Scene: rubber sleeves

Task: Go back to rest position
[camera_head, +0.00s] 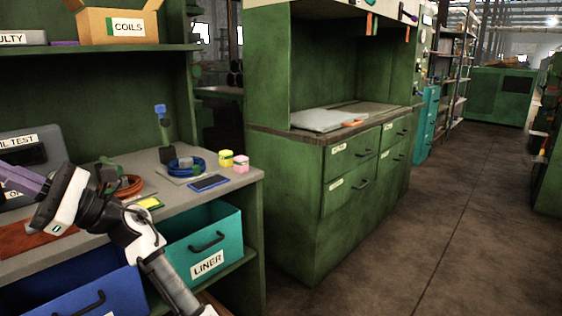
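My arm reaches up from the bottom of the head view over the left bench. My gripper (52,208) is at the left, above the bench top and in front of the grey test box (38,150). A purple piece (22,180) shows beside it at the left edge; I cannot tell whether it is held. The fingertips are not clearly visible, so I cannot tell whether they are open or shut.
The bench (228,185) carries blue coils (186,167), red coils (130,186), and yellow (226,158) and pink (241,163) pieces. Below are a teal LINER drawer (205,243) and a blue drawer (85,285). A green cabinet (295,215) stands right. The floor (450,220) beyond is clear.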

